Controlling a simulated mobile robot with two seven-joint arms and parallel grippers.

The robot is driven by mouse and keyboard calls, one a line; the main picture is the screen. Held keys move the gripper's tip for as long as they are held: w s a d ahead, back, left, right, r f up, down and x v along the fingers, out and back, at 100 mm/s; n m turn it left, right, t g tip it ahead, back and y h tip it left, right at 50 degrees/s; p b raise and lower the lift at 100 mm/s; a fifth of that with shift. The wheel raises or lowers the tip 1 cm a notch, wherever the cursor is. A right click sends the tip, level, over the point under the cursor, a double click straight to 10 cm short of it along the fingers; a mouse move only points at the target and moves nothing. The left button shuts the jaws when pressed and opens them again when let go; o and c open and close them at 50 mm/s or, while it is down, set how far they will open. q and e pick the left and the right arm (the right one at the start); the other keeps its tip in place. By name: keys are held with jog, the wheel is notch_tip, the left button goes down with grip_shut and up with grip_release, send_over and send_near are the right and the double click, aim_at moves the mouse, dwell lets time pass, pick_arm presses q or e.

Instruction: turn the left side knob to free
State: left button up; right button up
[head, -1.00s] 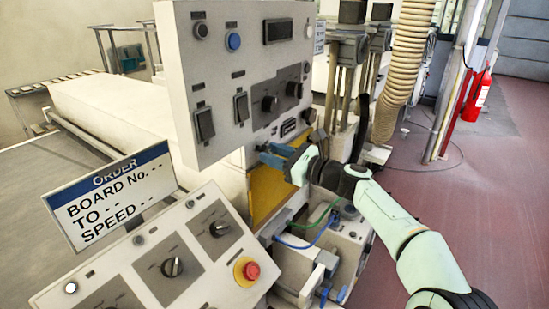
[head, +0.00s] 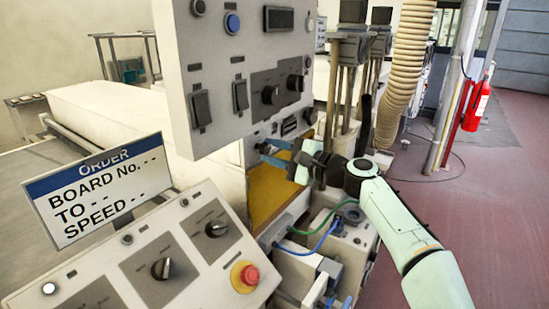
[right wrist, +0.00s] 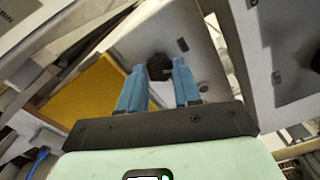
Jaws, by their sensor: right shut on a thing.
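A small black knob (right wrist: 159,66) on a pale grey side panel of the machine shows in the right wrist view. It sits between the blue fingertips of my right gripper (right wrist: 160,72), which is shut on it. In the head view the right gripper (head: 277,153) reaches in from the right under the upright control panel, with its fingers at the machine's side. The knob is mostly hidden by the fingers there, and its mark and setting cannot be read. My left gripper is not in view.
The upright control panel (head: 220,60) hangs just above the gripper. A yellow plate (head: 268,190) lies below it. The sloped console (head: 185,235) with dials and a red button (head: 249,274) stands in front. Blue and green cables run below my right arm. Open floor lies at right.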

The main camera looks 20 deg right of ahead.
jog(key=n+b, duration=0.1)
jog(key=n, duration=0.2)
jog(key=shift+f, duration=0.1)
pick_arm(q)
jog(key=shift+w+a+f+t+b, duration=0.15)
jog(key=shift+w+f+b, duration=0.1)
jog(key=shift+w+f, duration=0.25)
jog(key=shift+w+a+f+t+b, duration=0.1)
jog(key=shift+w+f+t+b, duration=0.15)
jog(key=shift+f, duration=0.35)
pick_arm(e)
jog(key=shift+n, duration=0.8)
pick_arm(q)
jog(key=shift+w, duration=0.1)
pick_arm(e)
jog(key=o, duration=1.1)
jog(key=shift+c, duration=0.2)
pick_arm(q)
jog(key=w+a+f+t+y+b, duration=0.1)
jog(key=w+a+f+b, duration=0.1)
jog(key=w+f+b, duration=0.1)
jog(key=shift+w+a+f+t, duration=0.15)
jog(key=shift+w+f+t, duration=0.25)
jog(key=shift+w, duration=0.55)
pick_arm(e)
jog(key=v, duration=1.3)
jog(key=shift+s, duration=0.15)
